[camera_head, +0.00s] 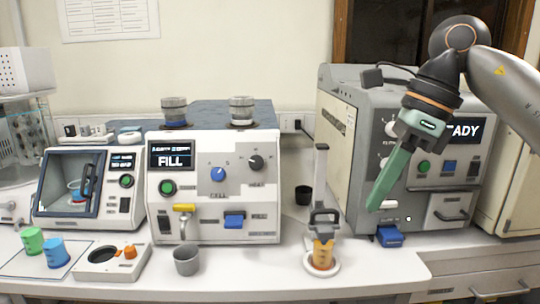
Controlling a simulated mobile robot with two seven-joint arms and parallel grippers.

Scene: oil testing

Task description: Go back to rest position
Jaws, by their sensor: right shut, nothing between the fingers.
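My right gripper (374,206) comes in from the upper right on a dark and grey arm. Its long green fingers are shut and empty, pointing down and to the left. It hangs in front of the grey machine (345,150) on the right, whose screen reads "...EADY" and is partly hidden by the gripper. The fingertips are above and left of a blue lever (390,237) at that machine's base. My left gripper is not in view.
A white machine (213,190) reading FILL stands mid-bench. A grey cup (187,260) is in front of it. An orange-filled vessel with a dark handle (323,240) stands on a round white base. Green (32,240) and blue (54,252) cups are at left. Front right bench is clear.

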